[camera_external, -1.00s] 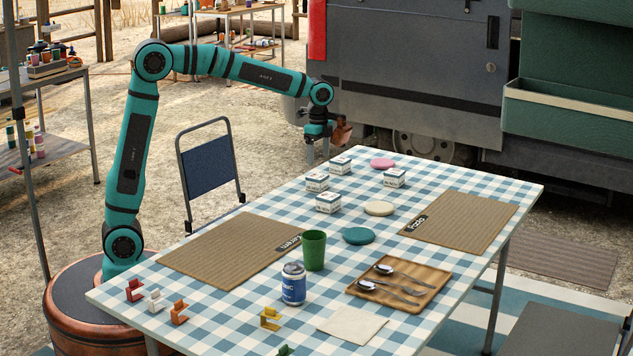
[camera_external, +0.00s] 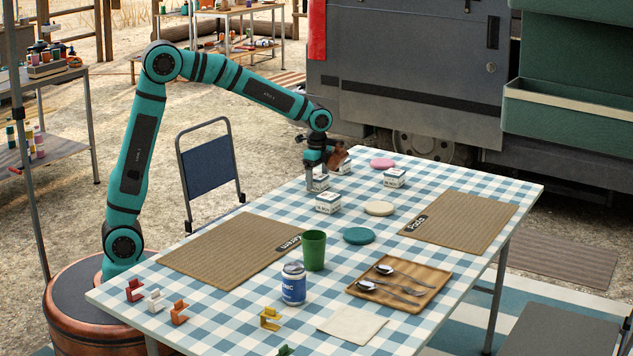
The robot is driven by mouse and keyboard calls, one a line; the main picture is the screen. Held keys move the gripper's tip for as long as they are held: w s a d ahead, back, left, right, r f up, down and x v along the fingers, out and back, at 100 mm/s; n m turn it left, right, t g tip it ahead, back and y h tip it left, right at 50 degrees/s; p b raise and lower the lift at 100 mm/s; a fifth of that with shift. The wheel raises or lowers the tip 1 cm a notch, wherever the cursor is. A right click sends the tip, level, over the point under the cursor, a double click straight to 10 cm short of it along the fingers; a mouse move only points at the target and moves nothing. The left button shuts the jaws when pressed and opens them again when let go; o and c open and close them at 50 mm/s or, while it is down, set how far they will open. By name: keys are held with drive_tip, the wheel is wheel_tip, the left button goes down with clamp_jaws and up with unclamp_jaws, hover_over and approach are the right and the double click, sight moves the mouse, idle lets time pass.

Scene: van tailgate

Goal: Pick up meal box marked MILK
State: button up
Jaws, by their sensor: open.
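Several small white meal boxes with dark printing stand near the far left part of the table. One box (camera_external: 321,184) is directly under my gripper and partly hidden by it. Another box (camera_external: 344,169) is just behind and to the right, also partly covered. A third (camera_external: 328,203) stands nearer the camera, and one more (camera_external: 394,178) stands to the right. The print is too small to tell which is marked MILK. My gripper (camera_external: 317,181) is open and points down, its fingers low at the first box. I cannot tell whether they touch it.
The checked table (camera_external: 225,305) also holds pink (camera_external: 382,163), cream (camera_external: 379,208) and teal (camera_external: 358,235) discs. A green cup (camera_external: 314,250), a can (camera_external: 293,284) and a wooden tray (camera_external: 420,275) with cutlery stand nearer. Two brown mats (camera_external: 225,250) (camera_external: 465,220) lie flat.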

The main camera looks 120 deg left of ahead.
drive_tip(key=c, duration=1.1)
drive_tip(key=shift+c, duration=0.2)
drive_tip(key=shift+r, duration=0.2)
